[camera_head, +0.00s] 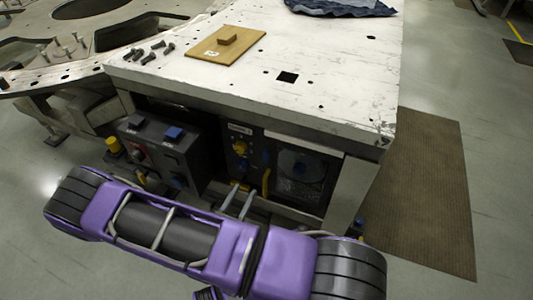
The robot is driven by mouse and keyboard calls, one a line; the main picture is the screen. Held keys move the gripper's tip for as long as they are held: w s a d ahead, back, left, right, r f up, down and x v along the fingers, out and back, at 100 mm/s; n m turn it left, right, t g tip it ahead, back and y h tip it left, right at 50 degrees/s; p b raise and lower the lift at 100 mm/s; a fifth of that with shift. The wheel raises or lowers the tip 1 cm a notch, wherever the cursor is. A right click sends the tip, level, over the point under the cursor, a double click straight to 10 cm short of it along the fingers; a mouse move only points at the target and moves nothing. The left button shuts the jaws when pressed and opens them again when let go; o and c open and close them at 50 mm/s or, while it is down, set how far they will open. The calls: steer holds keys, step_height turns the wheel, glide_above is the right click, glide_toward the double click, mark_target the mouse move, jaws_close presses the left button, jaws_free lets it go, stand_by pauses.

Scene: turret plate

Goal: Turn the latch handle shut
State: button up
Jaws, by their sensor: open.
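A dark panel (240,135) with a small white label sits in the recess under the white bench top. A yellow part (240,148) shows on it, and a curved yellow part (266,183) shows lower, to its right. I cannot tell which of these is the latch handle, or whether it is turned shut. My gripper (238,188) reaches from behind my purple arm toward the lower panel. Its two grey fingers stand apart and nothing shows between them. I cannot tell whether they touch anything. My arm hides the area below.
A dark control box (160,150) with a blue button stands left of the panel. A clear-fronted compartment (298,170) is to the right. The bench top (330,95) bears a wooden board (205,50), several bolts (158,50) and a blue cloth (340,6). A brown mat (435,190) lies at right.

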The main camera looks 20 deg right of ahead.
mark_target(265, 154)
steer(key=x, duration=1.6)
steer(key=shift+w+d, duration=0.25)
steer(key=shift+d, duration=0.05)
jaws_close()
